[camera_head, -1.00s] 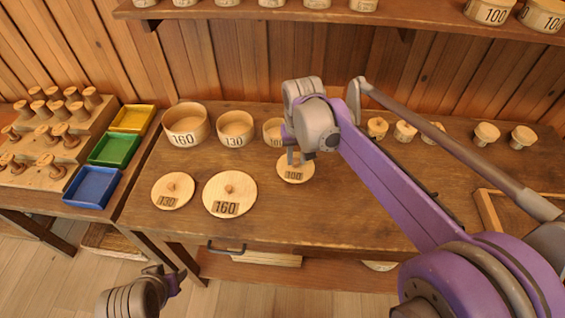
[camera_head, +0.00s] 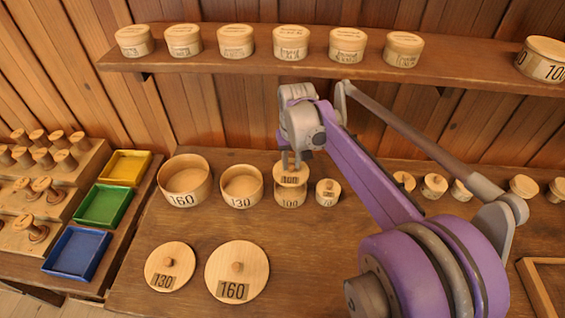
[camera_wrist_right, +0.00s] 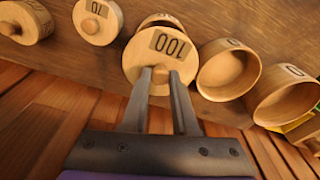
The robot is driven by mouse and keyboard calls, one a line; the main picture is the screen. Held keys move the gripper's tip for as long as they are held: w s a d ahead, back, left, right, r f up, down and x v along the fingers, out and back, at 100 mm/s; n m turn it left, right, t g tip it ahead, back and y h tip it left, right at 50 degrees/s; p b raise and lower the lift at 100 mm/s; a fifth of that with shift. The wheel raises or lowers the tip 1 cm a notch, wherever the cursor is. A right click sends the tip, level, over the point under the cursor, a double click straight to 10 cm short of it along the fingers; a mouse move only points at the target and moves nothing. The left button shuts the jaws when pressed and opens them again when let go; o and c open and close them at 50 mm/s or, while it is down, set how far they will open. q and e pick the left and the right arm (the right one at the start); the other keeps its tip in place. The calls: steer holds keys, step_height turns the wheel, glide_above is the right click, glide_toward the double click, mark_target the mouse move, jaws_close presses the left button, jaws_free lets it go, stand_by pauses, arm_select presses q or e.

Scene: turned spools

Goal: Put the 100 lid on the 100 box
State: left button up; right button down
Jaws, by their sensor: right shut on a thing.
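The 100 lid (camera_head: 290,179) is a round pale wooden disc with a dark "100" label. My right gripper (camera_head: 291,163) is shut on its knob and holds it over the 100 box (camera_head: 289,201). The lid hides most of the box's opening; whether they touch I cannot tell. In the right wrist view the lid (camera_wrist_right: 150,67) lies at the fingertips (camera_wrist_right: 161,73), and part of the 100 box (camera_wrist_right: 160,19) shows behind it, offset from the lid. My left gripper is out of view.
Open 160 (camera_head: 186,198) and 130 (camera_head: 241,201) boxes stand left of the 100 box. A small lidded box (camera_head: 328,198) stands close on its right. The 130 lid (camera_head: 169,263) and 160 lid (camera_head: 237,270) lie in front. A shelf (camera_head: 210,66) with lidded boxes is behind.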

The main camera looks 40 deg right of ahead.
mark_target(292, 166)
steer(key=shift+s+f+b, duration=0.15)
steer(key=shift+f+b, duration=0.35)
steer(key=shift+f, duration=0.3)
steer(key=shift+f+b, duration=0.85)
steer(key=shift+f, duration=0.45)
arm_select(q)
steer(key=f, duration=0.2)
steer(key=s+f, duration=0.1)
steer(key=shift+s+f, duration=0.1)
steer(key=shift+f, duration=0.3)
arm_select(e)
steer(key=shift+f, duration=0.4)
steer(key=shift+f, duration=0.2)
steer(key=shift+c, duration=1)
jaws_free()
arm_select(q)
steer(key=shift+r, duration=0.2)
arm_select(e)
steer(key=shift+r, duration=0.25)
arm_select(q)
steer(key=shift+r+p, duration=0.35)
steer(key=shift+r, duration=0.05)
arm_select(e)
steer(key=shift+r, duration=0.5)
